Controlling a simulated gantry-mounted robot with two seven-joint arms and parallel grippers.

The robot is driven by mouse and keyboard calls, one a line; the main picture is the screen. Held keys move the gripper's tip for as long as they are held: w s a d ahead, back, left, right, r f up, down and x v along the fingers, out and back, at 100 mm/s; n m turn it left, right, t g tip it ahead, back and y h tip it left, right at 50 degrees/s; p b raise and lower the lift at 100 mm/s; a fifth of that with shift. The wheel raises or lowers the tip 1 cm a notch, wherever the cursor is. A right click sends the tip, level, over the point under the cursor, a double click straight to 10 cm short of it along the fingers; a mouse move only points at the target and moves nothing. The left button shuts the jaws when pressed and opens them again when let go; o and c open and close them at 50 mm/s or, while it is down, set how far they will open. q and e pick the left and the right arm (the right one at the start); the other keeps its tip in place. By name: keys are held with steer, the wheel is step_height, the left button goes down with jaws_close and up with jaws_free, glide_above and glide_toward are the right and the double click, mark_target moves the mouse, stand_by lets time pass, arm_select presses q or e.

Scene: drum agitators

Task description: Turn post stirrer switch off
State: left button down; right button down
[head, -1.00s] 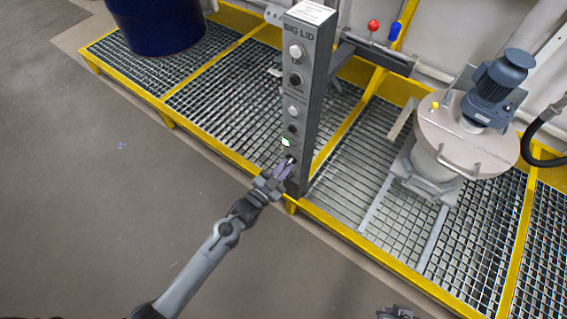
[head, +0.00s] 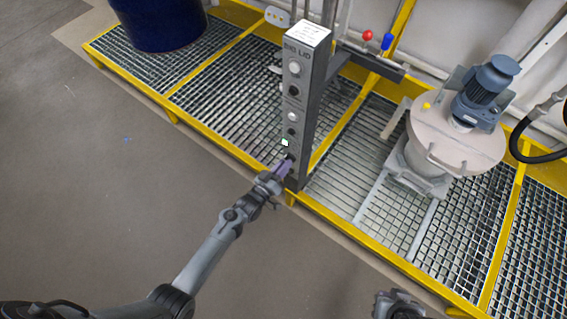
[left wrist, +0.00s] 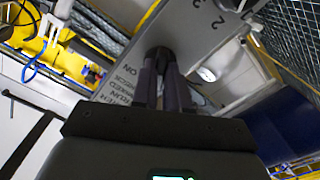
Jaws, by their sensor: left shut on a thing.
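The grey control post (head: 307,90) stands upright at the front edge of the grating, with several knobs and a small green-lit indicator (head: 285,142) on its face. My left gripper (head: 285,164) is at the lowest switch on the post. In the left wrist view, the fingers of my left gripper (left wrist: 168,85) are close together around a dark knob (left wrist: 158,53), with printed lettering including "ON" beside it. The gripper hides most of the knob, so its setting cannot be told. Part of my right gripper (head: 398,305) shows at the bottom edge, apart from everything; its fingers are unclear.
A drum with a tan lid and blue motor (head: 487,80) stands on the grating right of the post. A dark blue drum (head: 160,22) is at the upper left. Yellow frame rails (head: 345,228) edge the grating. The grey floor in front is clear.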

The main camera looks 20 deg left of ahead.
arm_select(q)
steer(key=shift+n+p, duration=0.35)
steer(key=shift+n, duration=0.55)
steer(key=c, duration=1.1)
jaws_free()
steer(key=shift+c, duration=0.2)
steer(key=shift+s, duration=0.1)
steer(key=p+v, duration=0.3)
steer(key=v, duration=0.7)
steer(key=shift+s+p, duration=0.3)
steer(key=shift+p, duration=0.1)
